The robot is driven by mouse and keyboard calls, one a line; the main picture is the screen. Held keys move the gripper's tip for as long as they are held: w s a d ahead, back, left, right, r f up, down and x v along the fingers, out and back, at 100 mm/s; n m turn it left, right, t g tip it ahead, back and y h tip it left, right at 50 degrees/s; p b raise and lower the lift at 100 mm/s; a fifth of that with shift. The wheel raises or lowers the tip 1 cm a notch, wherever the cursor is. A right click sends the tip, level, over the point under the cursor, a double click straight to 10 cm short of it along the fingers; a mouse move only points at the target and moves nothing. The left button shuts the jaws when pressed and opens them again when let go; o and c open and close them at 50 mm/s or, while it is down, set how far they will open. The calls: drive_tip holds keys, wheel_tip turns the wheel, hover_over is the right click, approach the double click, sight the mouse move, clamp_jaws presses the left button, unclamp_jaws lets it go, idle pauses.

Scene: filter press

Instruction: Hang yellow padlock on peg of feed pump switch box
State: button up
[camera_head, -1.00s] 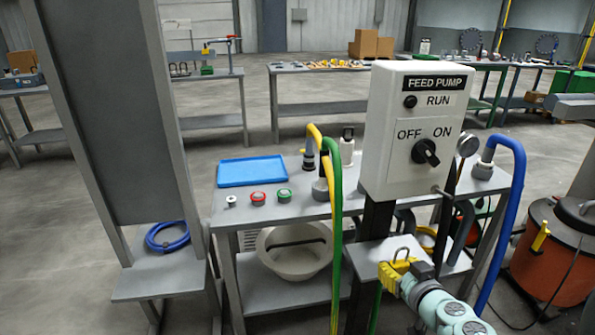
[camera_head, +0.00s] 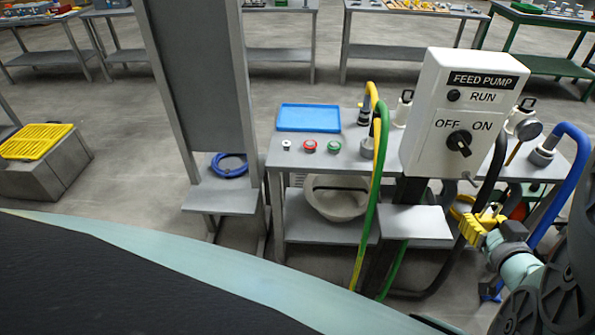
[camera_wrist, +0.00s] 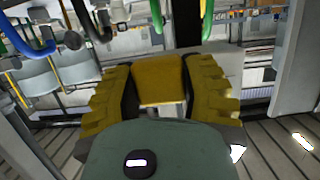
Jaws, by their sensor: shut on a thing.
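The feed pump switch box (camera_head: 463,115) is white, with its black knob (camera_head: 459,142) near OFF/ON lettering. A small peg (camera_head: 470,179) shows at its lower right edge. My gripper (camera_head: 482,226) is below and right of the box, apart from the peg. In the wrist view, my gripper (camera_wrist: 160,88) has its yellow fingers shut on the yellow padlock (camera_wrist: 158,78). The padlock's body sits between both fingers.
A small grey shelf (camera_head: 415,224) sits below the box, left of my gripper. Green and yellow hoses (camera_head: 381,170) hang left of the box. A blue hose (camera_head: 577,150) and a gauge (camera_head: 527,128) stand right. A blue tray (camera_head: 308,118) lies on the bench.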

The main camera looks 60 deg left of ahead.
drive_tip(key=r+b+x, duration=0.1)
drive_tip(key=b+x, duration=0.2)
drive_tip(key=x, duration=0.7)
drive_tip(key=shift+a, duration=0.25)
idle(0.7)
drive_tip(key=shift+f, duration=0.1)
idle(0.5)
drive_tip(key=o, duration=1)
drive_tip(key=shift+o, duration=0.2)
drive_tip(key=shift+d, duration=0.1)
